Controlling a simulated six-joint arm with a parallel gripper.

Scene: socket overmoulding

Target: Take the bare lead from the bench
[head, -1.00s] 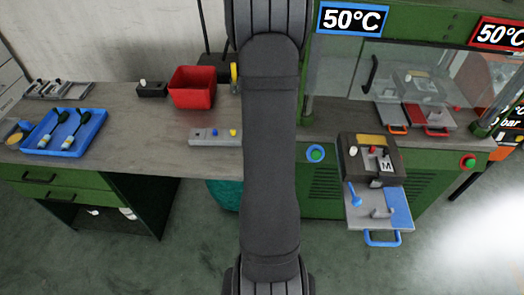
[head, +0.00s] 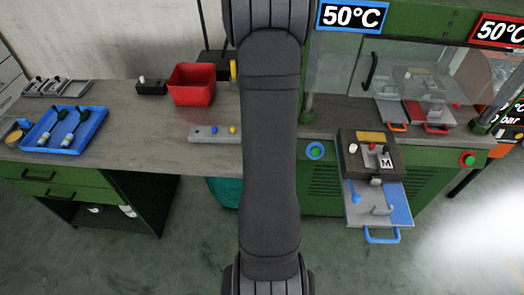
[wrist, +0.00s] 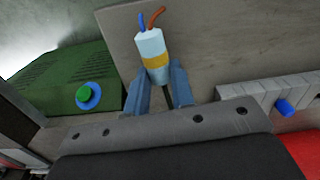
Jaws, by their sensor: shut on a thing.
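The bare lead (wrist: 152,48) shows in the wrist view as a pale blue cylinder with a yellow band. A blue and an orange-red wire stick out of its far end, and a dark cable shows at its near end. My gripper (wrist: 161,76) is shut on it, with one blue-grey finger on each side. The grey-brown bench top (wrist: 225,45) shows behind the lead; I cannot tell the gap between them. In the head view my arm's dark link hides the gripper and the held lead.
A blue tray (head: 94,137) with two similar leads (head: 73,136) lies at the bench's left. A red bin (head: 191,85) and a grey block with coloured knobs (head: 205,134) stand nearer the middle. The green machine (head: 322,185) with its mould (head: 357,150) is at right.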

